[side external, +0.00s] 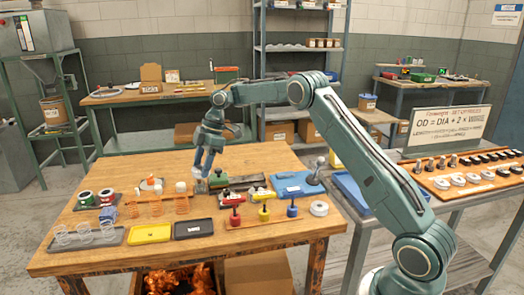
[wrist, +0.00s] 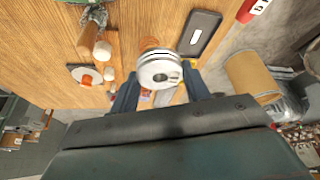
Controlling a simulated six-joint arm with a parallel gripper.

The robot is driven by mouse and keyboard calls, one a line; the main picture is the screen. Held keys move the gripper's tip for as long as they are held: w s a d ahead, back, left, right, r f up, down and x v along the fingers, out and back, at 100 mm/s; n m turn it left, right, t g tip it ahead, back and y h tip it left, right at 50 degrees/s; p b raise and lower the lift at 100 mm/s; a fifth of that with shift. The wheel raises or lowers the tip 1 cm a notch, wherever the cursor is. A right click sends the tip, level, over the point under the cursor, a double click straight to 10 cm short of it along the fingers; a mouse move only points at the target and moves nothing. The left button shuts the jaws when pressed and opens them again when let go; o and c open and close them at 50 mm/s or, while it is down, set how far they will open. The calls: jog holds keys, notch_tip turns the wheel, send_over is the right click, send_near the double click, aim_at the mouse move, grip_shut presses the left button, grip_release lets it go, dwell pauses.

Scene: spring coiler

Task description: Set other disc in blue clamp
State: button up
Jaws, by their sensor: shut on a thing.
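My gripper (wrist: 160,90) is closed around a pale metal disc (wrist: 158,72), which sits between its two fingers in the wrist view. In the side view my gripper (side external: 201,180) points down over the middle of the wooden table, behind the springs; the disc is too small there to make out clearly. A blue-knobbed clamp (side external: 291,209) stands on the table to the right of a yellow one and a red one, right of my gripper and apart from it. A pale ring-shaped disc (side external: 318,208) lies just right of the blue clamp.
Upright copper-coloured springs (side external: 155,208) stand near my gripper. A yellow tray (side external: 150,234), a black tray (side external: 194,229) and a grey tray (side external: 98,238) lie along the front. A blue tray (side external: 290,188) lies behind the clamps. A rack of discs (side external: 470,178) stands at right.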

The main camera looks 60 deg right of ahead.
jog(key=s+d+f, duration=0.1)
jog(key=s+d, duration=0.7)
jog(key=d, duration=0.5)
jog(key=s+d+f, duration=0.1)
jog(key=s+d, duration=0.8)
jog(key=d, duration=0.3)
jog(key=shift+d+f, duration=0.4)
jog(key=shift+s+f, duration=0.1)
jog(key=shift+f, duration=2.6)
jog(key=shift+f, duration=0.7)
jog(key=o, duration=1.6)
jog(key=shift+r, duration=2.5)
